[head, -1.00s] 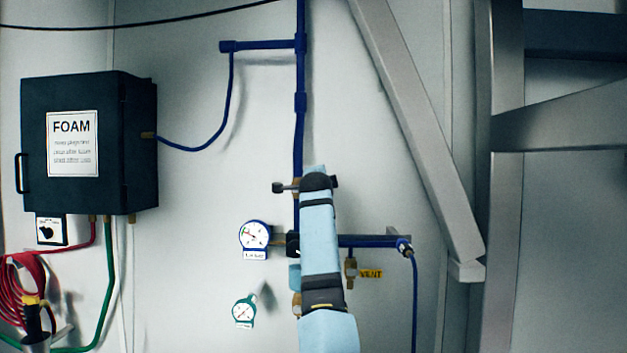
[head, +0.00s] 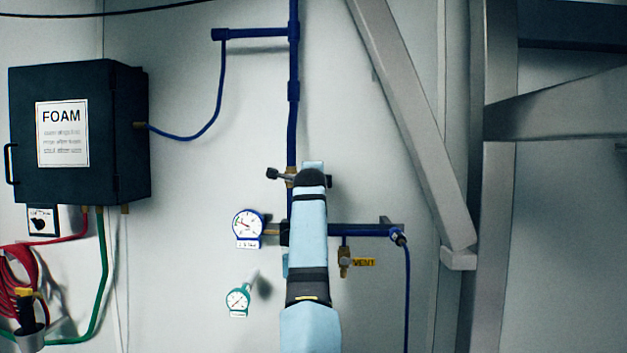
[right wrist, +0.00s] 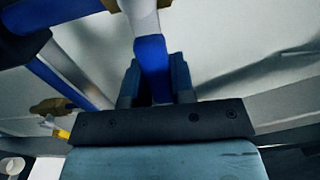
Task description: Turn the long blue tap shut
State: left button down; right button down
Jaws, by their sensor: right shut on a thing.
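The long blue tap handle (right wrist: 153,68) shows in the right wrist view, hanging below a pale stem (right wrist: 141,18). My right gripper (right wrist: 157,82) is shut on this handle, with one dark finger on each side of it. In the head view my right arm hides the handle and the gripper's jaws. A brass valve body (head: 290,177) on the vertical blue pipe (head: 293,120) shows just left of my wrist. How far the tap is turned cannot be told. My left gripper is not in view.
A horizontal blue pipe (head: 362,230) crosses behind my arm. A blue-rimmed gauge (head: 248,225) and a green gauge (head: 237,300) are to its left. A brass vent valve (head: 344,262) is to its right. A dark FOAM box (head: 75,135) and a slanted metal beam (head: 412,120) flank the area.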

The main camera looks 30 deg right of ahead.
jog(key=c, duration=1)
grip_release()
jog(key=shift+o, duration=0.2)
jog(key=b+v, duration=0.3)
jog(key=v, duration=1.1)
jog(key=shift+d+b, duration=0.2)
jog(key=shift+b, duration=0.2)
